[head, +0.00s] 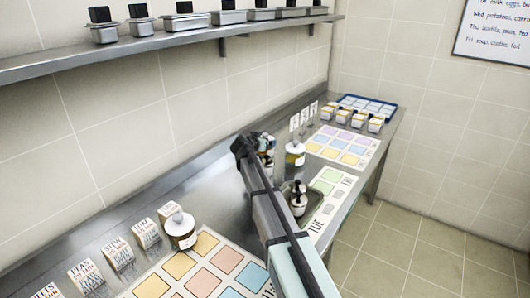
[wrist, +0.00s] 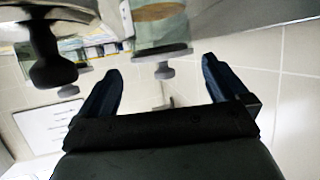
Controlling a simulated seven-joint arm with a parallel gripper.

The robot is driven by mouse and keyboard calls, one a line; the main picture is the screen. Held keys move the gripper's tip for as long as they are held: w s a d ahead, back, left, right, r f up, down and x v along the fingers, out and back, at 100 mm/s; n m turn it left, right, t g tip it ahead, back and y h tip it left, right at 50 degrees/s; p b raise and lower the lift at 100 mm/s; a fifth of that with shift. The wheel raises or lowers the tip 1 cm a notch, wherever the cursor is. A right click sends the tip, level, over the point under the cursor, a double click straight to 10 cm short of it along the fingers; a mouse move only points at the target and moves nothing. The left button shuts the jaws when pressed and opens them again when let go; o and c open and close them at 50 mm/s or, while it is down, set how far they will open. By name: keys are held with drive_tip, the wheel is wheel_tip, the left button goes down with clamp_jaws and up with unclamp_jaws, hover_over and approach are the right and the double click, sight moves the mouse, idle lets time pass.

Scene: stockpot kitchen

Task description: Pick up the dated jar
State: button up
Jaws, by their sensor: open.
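My gripper (head: 246,146) is over the middle of the counter in the head view. Another jar (head: 269,145) is partly hidden behind the gripper. The wrist view shows a glass jar (wrist: 158,28), inverted in the picture, beyond the fingertips. No date is readable, so I cannot tell which jar is dated.
A dark-knobbed container (head: 298,198) sits in a steel recess beside my arm. Coloured grid mats (head: 345,146) lie on the counter (head: 215,195). Small tubs (head: 358,118) and a blue tray (head: 366,106) stand at the far end. A shelf (head: 150,45) with lidded pans runs above.

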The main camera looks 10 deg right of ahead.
drive_tip(key=shift+x, duration=3.7)
drive_tip(key=shift+a+f, duration=0.15)
drive_tip(key=shift+a, duration=0.05)
drive_tip(key=shift+c, duration=0.2)
drive_tip(key=c, duration=1.7)
